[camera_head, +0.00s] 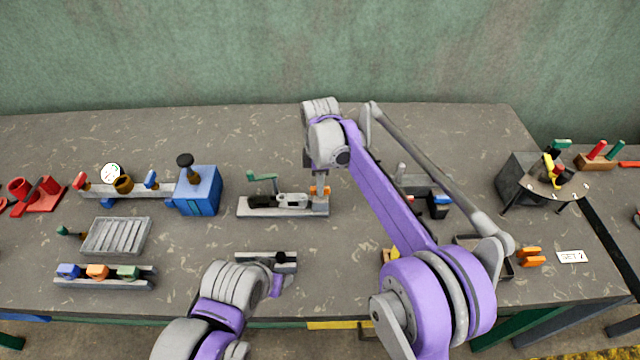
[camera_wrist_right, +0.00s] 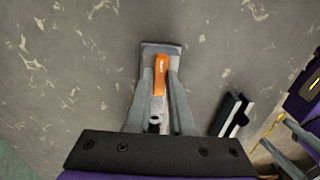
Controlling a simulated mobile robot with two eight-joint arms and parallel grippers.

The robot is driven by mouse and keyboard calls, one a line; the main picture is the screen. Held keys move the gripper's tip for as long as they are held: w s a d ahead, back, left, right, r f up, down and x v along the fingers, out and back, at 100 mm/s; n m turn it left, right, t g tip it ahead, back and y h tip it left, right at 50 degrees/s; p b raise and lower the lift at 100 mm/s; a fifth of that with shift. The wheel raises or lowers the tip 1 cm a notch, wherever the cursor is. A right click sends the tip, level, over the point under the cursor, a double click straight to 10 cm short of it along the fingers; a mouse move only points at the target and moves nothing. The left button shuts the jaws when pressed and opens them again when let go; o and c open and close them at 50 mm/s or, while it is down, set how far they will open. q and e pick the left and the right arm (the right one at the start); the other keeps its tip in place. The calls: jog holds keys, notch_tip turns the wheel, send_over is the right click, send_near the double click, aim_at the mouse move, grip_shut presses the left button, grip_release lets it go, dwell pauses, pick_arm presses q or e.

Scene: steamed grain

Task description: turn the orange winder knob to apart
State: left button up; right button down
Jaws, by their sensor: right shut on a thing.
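The orange winder knob (camera_head: 326,190) is at the right end of a grey fixture (camera_head: 262,211) in the middle of the table. In the right wrist view the knob (camera_wrist_right: 161,76) is a small upright orange bar between my fingers. My right gripper (camera_head: 320,183) comes down over it from above. Its fingers (camera_wrist_right: 158,90) are shut on the knob, one on each side. The fixture also carries a black and silver part (camera_head: 280,200) and a green crank (camera_head: 262,178). My left gripper (camera_head: 280,284) is low, near the table's front edge; its fingertips are not clear.
A blue box (camera_head: 198,191) with a black knob stands left of the fixture. A small rail with a black knob (camera_head: 280,257) lies in front. A ribbed grey tray (camera_head: 117,236) is at the left. My right arm hides part of the right side. The table's back is clear.

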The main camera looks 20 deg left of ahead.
dwell(0.4)
jog(key=c, duration=0.8)
grip_release()
notch_tip(320, 180, up, 11)
jog(key=shift+p, duration=0.4)
jog(key=shift+f, duration=0.1)
